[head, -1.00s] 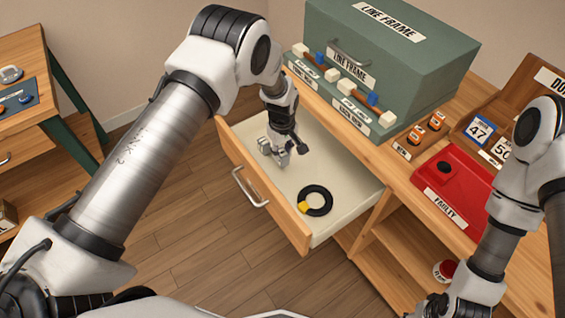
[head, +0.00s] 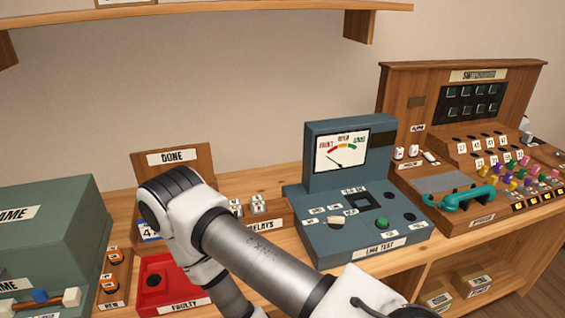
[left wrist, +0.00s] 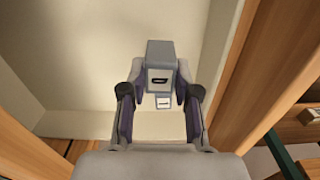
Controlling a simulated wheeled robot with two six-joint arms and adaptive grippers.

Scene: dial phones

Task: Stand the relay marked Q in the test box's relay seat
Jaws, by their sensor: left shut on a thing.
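My left gripper (left wrist: 161,90) shows only in the left wrist view. It is shut on a grey block-shaped relay (left wrist: 160,58) with a dark slot-like mark and a small white label at its near end. I cannot read a Q on it. The pale drawer interior (left wrist: 75,65) lies beneath. In the head view the blue-grey test box (head: 315,245), labelled LINE TEST, stands on the bench. Its relay seat (head: 362,200) is a dark square frame on the sloped top and looks empty.
A relay rack (head: 268,222) with small silver relays stands left of the test box. The red FAULTY tray (head: 190,294) and green line frame box (head: 60,225) are further left. The switchboard (head: 480,195) stands right. Wooden drawer walls (left wrist: 235,65) flank my left gripper.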

